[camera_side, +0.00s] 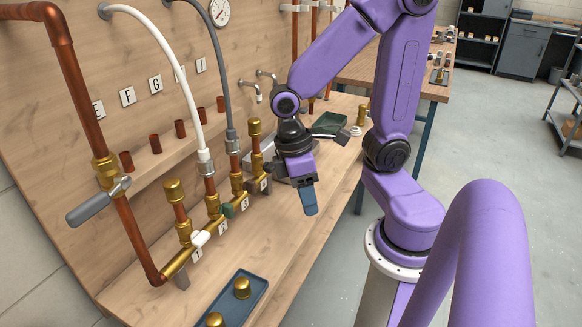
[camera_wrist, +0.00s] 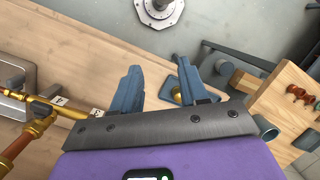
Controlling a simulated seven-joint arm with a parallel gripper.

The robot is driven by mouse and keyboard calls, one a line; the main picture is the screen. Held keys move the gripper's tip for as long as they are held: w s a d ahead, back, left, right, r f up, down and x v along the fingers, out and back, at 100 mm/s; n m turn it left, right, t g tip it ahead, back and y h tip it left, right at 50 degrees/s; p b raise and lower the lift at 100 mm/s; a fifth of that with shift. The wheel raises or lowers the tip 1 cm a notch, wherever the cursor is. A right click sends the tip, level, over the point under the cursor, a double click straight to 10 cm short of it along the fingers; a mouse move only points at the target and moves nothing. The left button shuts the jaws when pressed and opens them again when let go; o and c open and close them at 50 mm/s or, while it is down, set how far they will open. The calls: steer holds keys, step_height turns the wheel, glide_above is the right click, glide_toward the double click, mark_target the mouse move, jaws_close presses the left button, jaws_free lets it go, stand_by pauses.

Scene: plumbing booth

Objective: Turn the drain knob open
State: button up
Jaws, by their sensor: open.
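My gripper (camera_side: 308,200) hangs over the bench near its front edge, apart from the pipework. Its two blue fingers show in the wrist view (camera_wrist: 158,68), spread apart with nothing between them. A brass manifold with numbered tags runs along the bench to the left of my gripper. A white handle (camera_side: 201,239) and a green handle (camera_side: 228,210) sit on it. A grey-handled valve (camera_side: 90,206) is on the copper pipe at far left. No knob is clearly marked as the drain, so I cannot tell which one it is.
A blue tray (camera_side: 258,287) with brass caps lies at the bench front. A white hose (camera_side: 178,65) and a grey hose (camera_side: 217,60) rise from the manifold. A dark green tray (camera_side: 329,124) is at the back.

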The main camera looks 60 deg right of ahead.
steer(key=w+d+f+m+t+y, duration=0.1)
steer(key=w+d+f+m+y, duration=0.3)
steer(key=d+m+y, duration=0.5)
steer(key=w+d+f+m+t+y, duration=0.2)
steer(key=w+d+f+m+y, duration=0.25)
steer(key=m, duration=0.85)
steer(key=s+d+f+m+t+h, duration=0.4)
steer(key=d+m+t+h, duration=0.3)
steer(key=m+t, duration=0.3)
steer(key=s+d+f+m+t+h, duration=0.35)
steer(key=d+m+t+h, duration=0.35)
steer(key=m, duration=0.4)
steer(key=shift+t+y, duration=0.3)
steer(key=shift+y, duration=0.15)
steer(key=w, duration=1.6)
steer(key=shift+w+r, duration=0.15)
steer(key=shift+w, duration=0.1)
jaws_close()
